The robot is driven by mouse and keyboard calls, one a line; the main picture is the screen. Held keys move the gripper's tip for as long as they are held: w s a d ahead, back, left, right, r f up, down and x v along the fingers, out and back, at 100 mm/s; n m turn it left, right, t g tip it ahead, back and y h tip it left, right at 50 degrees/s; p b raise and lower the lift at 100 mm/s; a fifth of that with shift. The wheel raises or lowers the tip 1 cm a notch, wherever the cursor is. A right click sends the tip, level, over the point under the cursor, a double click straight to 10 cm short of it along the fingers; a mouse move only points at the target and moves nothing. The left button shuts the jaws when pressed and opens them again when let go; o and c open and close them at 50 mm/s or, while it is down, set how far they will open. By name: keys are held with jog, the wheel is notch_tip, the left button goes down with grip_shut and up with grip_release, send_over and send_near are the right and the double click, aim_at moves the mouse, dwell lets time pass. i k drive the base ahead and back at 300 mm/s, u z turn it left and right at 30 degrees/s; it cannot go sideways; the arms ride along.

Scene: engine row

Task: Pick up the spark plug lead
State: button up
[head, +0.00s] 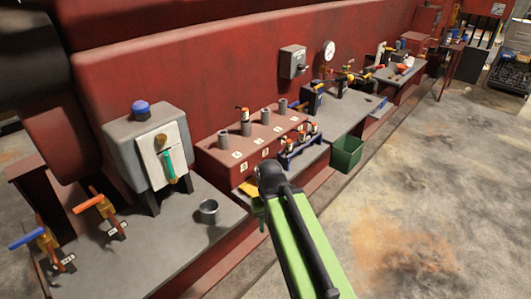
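I cannot tell for sure which thing is the spark plug lead. On a dark red block (226,163) several grey upright tubes stand in a row, with small white labels on the front. A small orange-red and white piece (243,114) sits on one tube (246,128). In front of the block, a dark blue rack (303,155) holds several upright pieces with orange or red tops (314,128). My green and black arm reaches up from the bottom. My gripper (259,212) is mostly hidden behind the arm's black end, left of and nearer than the rack, so its fingers cannot be read.
A grey box (118,141) with a blue dome stands at left, near a metal cup (209,211) and valves with blue and orange handles (96,203). A green bin (346,153) is right of the rack. The concrete floor (410,200) at right is open.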

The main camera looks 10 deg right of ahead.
aim_at(289, 149)
jog(key=u, duration=4.8)
jog(key=i, duration=0.1)
jog(key=z, duration=2.15)
jog(key=k, duration=0.15)
jog(key=u, duration=1.4)
jog(key=k, duration=2.5)
jog(key=z, duration=1.2)
jog(key=i, duration=1)
